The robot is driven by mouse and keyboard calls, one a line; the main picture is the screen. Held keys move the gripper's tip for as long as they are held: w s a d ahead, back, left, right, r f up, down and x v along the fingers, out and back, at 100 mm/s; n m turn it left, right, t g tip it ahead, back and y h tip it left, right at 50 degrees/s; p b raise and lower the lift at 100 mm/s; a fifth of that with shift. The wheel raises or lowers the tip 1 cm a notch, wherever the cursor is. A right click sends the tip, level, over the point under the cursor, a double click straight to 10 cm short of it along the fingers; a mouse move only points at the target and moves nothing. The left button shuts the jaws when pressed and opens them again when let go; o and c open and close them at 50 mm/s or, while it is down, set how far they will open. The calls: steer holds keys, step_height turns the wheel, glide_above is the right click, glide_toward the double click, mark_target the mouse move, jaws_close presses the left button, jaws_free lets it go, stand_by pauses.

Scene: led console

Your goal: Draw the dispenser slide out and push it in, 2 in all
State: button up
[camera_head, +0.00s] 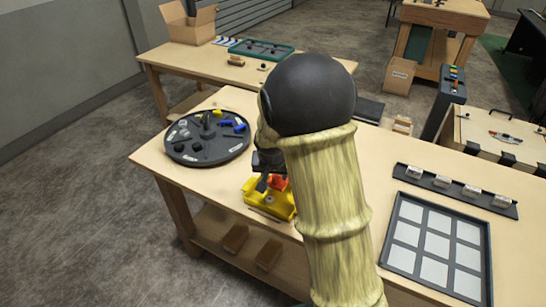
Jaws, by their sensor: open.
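A yellow device with an orange-red part (269,203), which looks like the dispenser, sits near the front edge of the wooden table. My gripper (265,183) is directly above it and in front of its back part. The jaws are small and dark here, and they are open. I cannot tell whether they touch the orange-red part. My arm covers the right side of the device, and how far any slide is out cannot be made out.
A round black tray (180,152) with small parts stands to the left. A grid panel (398,236) and a dark rack (412,174) with several pale pieces lie to the right. A second table (165,55) stands behind. The table's front left corner is bare.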

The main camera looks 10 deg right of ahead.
steer(key=v, duration=1.5)
steer(key=shift+s+r, duration=0.15)
steer(key=shift+r, duration=0.05)
steer(key=c, duration=0.3)
steer(key=shift+s+d+f, duration=0.1)
steer(key=shift+s+f, duration=0.15)
steer(key=shift+f, duration=0.05)
steer(key=c, duration=0.4)
steer(key=s+d+f+n, duration=0.1)
steer(key=s+f, duration=0.2)
steer(key=s, duration=0.2)
steer(key=s+d+f+n+g+y, duration=0.1)
steer(key=s+f, duration=0.3)
steer(key=s+d+f+n, duration=0.1)
steer(key=s+f, duration=0.2)
steer(key=s, duration=0.2)
steer(key=shift+s+d+f+n+g, duration=0.1)
steer(key=shift+s+f+n+g, duration=0.2)
steer(key=shift+s+f, duration=0.1)
jaws_close()
steer(key=shift+w, duration=0.15)
